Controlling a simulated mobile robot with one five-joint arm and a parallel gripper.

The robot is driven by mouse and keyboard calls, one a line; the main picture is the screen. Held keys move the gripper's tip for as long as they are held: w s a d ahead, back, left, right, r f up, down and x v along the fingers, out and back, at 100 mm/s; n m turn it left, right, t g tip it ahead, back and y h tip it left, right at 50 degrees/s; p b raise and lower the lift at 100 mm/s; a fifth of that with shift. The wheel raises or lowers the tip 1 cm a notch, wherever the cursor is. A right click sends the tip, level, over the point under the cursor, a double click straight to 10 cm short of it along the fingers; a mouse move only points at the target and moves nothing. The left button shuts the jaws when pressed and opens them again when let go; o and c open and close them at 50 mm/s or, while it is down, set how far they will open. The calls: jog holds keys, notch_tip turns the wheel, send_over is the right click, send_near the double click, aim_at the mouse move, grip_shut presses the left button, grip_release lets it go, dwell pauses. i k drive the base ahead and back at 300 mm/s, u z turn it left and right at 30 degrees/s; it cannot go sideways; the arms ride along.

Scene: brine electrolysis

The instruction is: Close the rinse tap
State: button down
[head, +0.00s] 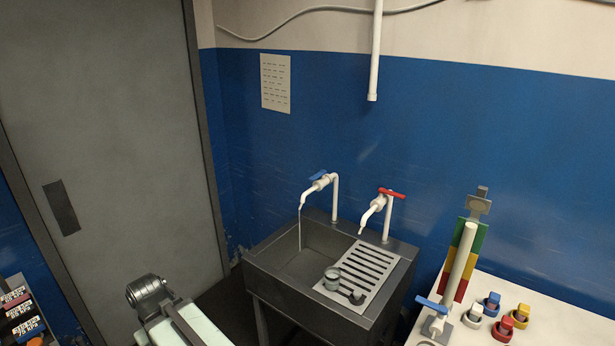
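Two white taps stand at the back of a grey metal sink (262,277). The left tap (318,187) has a blue lever handle (318,175), and a thin stream of water (299,225) runs from its spout into the basin. The right tap (376,207) has a red handle (392,193), and no water shows at its spout. No label shows which is the rinse tap. Part of my arm shows at the bottom left, well apart from the taps. My gripper is not in view.
A slotted drainboard (372,262) covers the sink's right side, with a small grey cup (332,280) on it. At the right, a white bench (555,325) holds several coloured knobs and a pipe with another blue handle (431,305). A grey door (110,130) is at the left.

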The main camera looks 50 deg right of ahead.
aim_at(322, 172)
jog(key=i, duration=1.55)
jog(key=u, duration=0.05)
